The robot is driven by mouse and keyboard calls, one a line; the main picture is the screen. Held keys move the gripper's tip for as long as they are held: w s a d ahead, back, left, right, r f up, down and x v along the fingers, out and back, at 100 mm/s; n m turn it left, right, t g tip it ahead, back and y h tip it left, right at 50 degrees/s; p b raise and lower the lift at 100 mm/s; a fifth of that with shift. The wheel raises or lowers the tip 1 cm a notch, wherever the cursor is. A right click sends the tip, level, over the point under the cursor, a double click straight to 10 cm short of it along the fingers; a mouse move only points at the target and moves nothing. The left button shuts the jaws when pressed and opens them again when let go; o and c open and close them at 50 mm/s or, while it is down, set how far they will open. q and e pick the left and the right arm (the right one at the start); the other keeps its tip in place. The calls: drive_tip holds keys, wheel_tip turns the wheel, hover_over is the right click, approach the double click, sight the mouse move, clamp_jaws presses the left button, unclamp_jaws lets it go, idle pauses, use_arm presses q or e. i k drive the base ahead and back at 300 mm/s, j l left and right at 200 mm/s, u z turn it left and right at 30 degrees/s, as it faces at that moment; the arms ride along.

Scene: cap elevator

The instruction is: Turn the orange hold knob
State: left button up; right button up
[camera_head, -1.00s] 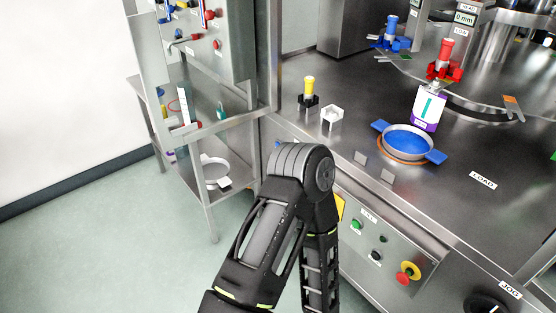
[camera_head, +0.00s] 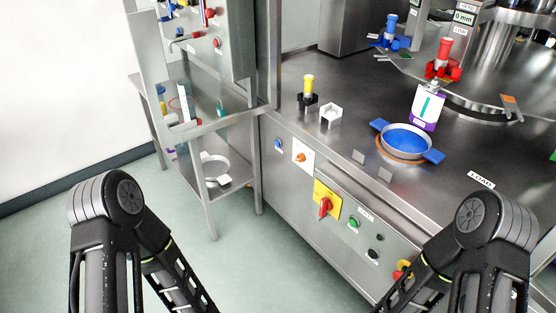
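The orange hold knob (camera_head: 301,157) sits on a white square plate on the front panel of the steel machine, below the table edge. It is small in the head view and nothing covers it. The marking on its plate is too small to read. Both of my arms show at the bottom of the picture, one at the left and one at the right. Neither gripper is in the picture, so I cannot see what they hold or how far they are from the knob.
Beside the knob are a blue button (camera_head: 278,144), a red switch on a yellow plate (camera_head: 326,205) and a green button (camera_head: 354,222). A steel shelf stand (camera_head: 209,190) is left of the panel. The floor (camera_head: 255,255) before the panel is clear.

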sight(301, 158)
drive_tip(key=i+j, duration=0.2)
drive_tip(key=j, duration=0.2)
drive_tip(key=i+j+z, duration=0.1)
drive_tip(key=j, duration=0.25)
drive_tip(key=i+j, duration=0.25)
drive_tip(key=j, duration=0.15)
drive_tip(key=i+j, duration=0.15)
drive_tip(key=j, duration=0.25)
drive_tip(key=i+j+z, duration=0.1)
drive_tip(key=j, duration=0.3)
drive_tip(key=i+j, duration=0.25)
drive_tip(key=j, duration=0.15)
drive_tip(key=i+j+z, duration=0.1)
drive_tip(key=j, duration=0.3)
drive_tip(key=i+j, duration=0.2)
drive_tip(key=j, duration=0.25)
